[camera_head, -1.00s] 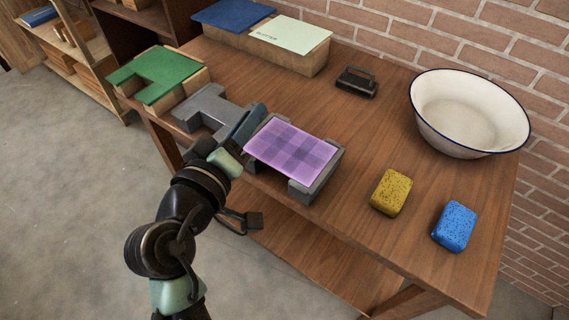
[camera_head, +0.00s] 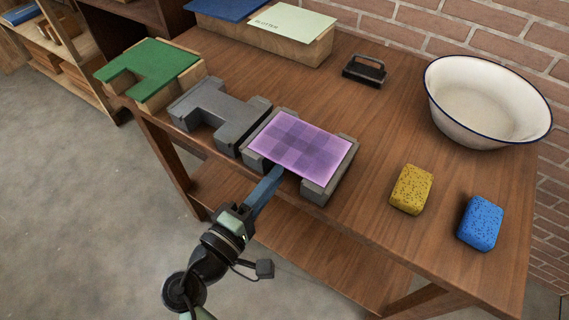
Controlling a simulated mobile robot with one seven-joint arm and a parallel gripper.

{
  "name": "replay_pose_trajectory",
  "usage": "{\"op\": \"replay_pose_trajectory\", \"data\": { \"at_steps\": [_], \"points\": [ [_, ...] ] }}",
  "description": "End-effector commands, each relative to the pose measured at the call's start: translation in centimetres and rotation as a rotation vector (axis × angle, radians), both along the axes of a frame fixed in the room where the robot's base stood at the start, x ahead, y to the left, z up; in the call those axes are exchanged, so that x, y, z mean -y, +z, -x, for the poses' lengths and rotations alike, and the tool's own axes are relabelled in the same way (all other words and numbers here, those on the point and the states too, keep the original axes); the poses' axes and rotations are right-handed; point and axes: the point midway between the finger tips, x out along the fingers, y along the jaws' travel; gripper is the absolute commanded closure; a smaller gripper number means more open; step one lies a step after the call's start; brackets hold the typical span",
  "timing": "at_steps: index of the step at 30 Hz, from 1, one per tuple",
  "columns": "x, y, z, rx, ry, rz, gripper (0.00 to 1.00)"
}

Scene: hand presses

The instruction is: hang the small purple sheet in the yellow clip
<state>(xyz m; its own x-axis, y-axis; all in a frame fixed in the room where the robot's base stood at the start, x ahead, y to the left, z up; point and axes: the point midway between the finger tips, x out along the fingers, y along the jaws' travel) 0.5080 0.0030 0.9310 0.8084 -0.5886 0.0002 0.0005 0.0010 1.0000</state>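The small purple sheet (camera_head: 300,146), with a checked pattern, lies flat across a grey notched block (camera_head: 318,190) near the table's front edge. My gripper (camera_head: 266,186) is at the front of that block, with its blue-grey finger pointing toward the notch and the sheet's near edge. The finger looks close to the sheet; whether it touches cannot be told. Only one finger shape is clear, so its opening cannot be read. No yellow clip shows in view.
Another grey notched block (camera_head: 215,110) and a green sheet (camera_head: 155,66) on a wooden block stand to the left.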

Motion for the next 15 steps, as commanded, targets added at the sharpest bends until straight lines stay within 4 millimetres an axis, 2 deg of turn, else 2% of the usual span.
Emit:
{"op": "replay_pose_trajectory", "data": {
  "at_steps": [7,15],
  "points": [
    [1.7,-0.1,-2.3,0.001,-0.001,-0.002,0.76],
    [2.1,0.0,-2.9,0.000,0.000,0.000,0.76]
  ]
}}
